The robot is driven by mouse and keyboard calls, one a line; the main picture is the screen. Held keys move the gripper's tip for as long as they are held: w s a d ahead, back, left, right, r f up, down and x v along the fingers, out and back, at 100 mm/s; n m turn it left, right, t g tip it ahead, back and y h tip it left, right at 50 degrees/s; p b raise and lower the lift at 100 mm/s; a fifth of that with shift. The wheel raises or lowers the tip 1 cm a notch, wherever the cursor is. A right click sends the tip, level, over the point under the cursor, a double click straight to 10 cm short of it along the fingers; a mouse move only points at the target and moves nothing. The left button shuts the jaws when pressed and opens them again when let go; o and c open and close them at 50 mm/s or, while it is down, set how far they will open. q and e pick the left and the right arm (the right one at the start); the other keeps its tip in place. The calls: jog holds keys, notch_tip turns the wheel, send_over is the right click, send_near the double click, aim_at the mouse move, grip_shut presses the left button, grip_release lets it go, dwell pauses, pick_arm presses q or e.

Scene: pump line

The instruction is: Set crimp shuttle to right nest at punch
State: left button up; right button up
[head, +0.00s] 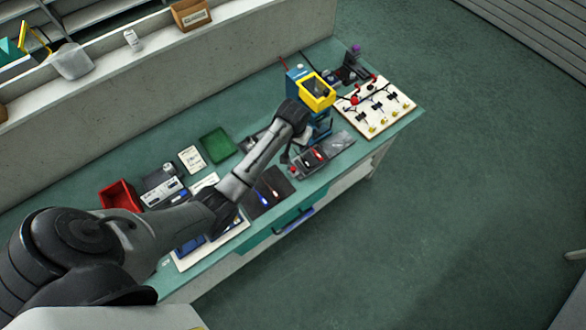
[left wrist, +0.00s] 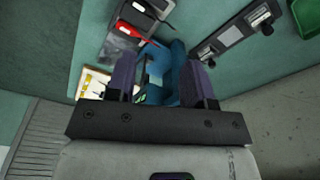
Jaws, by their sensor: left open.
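The blue punch with a yellow-framed top (head: 318,91) stands near the right end of the bench. My left arm reaches across the bench to it, and its gripper is largely hidden beside the punch in the head view. In the left wrist view my left gripper (left wrist: 163,68) is open, with a finger on either side of blue parts of the punch (left wrist: 170,82). I cannot tell whether it touches them. I cannot make out the crimp shuttle or the right nest for certain. My right gripper is not in view.
A dark tray with red-handled tools (head: 314,158) lies in front of the punch. A pale board with small fittings (head: 374,106) is to its right. A green tray (head: 218,142) and a red bin (head: 120,196) stand to the left. A grey rail (left wrist: 232,36) lies near the gripper.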

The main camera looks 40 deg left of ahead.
aim_at(293, 168)
pick_arm(q)
jog(key=f, duration=0.5)
jog(key=s+f+n+b, duration=0.1)
jog(key=f, duration=0.4)
jog(key=f+n+g+b, duration=0.1)
jog(key=f, duration=0.5)
jog(key=shift+s+d+h, duration=0.2)
jog(key=shift+s+h, duration=0.1)
jog(key=shift+c, duration=0.3)
jog(key=c, duration=0.4)
grip_shut()
